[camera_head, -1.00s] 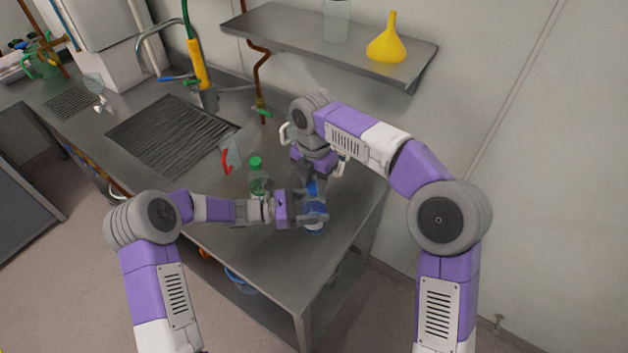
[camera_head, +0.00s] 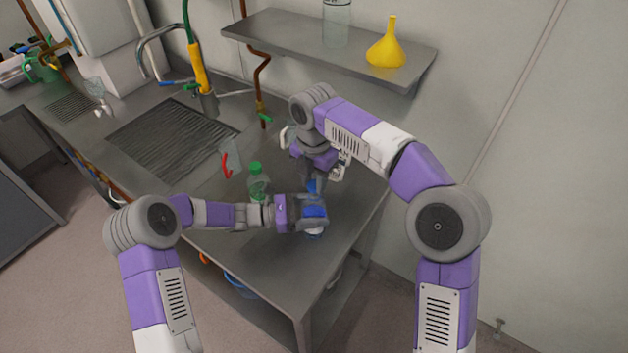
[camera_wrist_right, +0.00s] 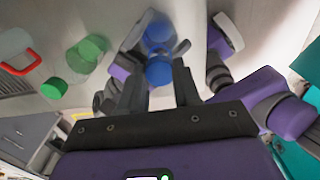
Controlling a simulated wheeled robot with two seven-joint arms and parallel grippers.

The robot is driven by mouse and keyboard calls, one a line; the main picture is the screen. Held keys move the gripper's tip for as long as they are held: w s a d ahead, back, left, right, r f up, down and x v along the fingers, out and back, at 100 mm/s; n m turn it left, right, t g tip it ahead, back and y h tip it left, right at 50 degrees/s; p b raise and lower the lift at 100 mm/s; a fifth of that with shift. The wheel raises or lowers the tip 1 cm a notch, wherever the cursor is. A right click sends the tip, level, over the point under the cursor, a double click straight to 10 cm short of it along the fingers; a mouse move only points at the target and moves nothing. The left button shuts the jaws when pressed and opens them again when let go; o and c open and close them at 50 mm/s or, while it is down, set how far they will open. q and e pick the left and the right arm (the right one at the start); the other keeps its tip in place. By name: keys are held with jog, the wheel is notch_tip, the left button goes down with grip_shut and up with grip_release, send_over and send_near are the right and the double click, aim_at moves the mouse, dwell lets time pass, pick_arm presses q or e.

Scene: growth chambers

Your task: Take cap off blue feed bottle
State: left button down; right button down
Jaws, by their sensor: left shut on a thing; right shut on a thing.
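The blue feed bottle (camera_head: 314,212) is upright above the front right of the steel counter, with my left gripper (camera_head: 312,213) shut around its body from the left. Its blue cap (camera_wrist_right: 159,70) sits on top, between the fingers of my right gripper (camera_wrist_right: 157,88), which comes from above and is shut on it. In the head view the right gripper (camera_head: 313,183) partly hides the cap. The blue bottle body (camera_wrist_right: 158,32) shows beyond the cap in the right wrist view. I cannot tell whether the cap is loosened or whether the bottle touches the counter.
A green-capped bottle (camera_head: 257,184) stands close behind my left gripper, left of the blue bottle. A container with a red handle (camera_head: 228,160) is farther left, near the sink (camera_head: 172,137).

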aim_at(314, 184)
jog(key=shift+r, duration=2.05)
pick_arm(q)
grip_release()
